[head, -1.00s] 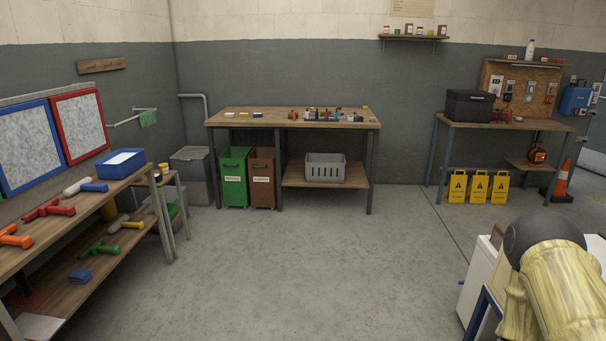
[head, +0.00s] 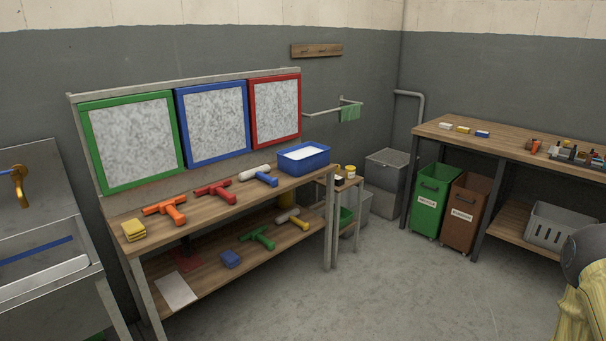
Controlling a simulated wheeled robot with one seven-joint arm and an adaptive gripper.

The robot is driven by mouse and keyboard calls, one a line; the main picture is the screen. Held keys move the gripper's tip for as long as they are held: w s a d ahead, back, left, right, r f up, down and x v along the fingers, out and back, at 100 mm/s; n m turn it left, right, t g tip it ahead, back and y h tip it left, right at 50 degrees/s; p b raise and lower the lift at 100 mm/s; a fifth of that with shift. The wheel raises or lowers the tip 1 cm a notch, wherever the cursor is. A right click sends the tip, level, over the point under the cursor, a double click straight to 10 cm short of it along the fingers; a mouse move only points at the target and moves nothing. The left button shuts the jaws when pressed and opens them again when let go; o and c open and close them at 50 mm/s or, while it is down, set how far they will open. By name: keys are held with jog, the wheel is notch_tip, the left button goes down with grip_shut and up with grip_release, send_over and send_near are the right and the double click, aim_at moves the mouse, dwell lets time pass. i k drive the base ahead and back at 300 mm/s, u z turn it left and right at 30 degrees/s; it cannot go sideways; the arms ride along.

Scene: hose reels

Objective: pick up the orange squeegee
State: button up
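The orange squeegee (head: 168,209) lies on the wooden top of the left workbench (head: 205,213), towards its left end. It has a crossbar and a short handle pointing to the front. A yellow sponge or cloth stack (head: 134,230) is to its left and a red squeegee (head: 217,190) to its right. My gripper is not in view. Only a part of my arm shows at the right edge, far from the squeegee.
A blue tub (head: 303,160) and a blue-handled tool (head: 266,179) share the bench top. The lower shelf holds a green squeegee (head: 257,238) and a blue cloth (head: 230,258). A steel sink (head: 40,235) stands left. The floor (head: 385,285) in front is clear.

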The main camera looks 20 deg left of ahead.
aim_at(169, 206)
jog(key=u, duration=0.95)
jog(key=i, duration=1.05)
jog(key=u, duration=1.15)
jog(key=i, duration=0.6)
jog(key=u, duration=0.1)
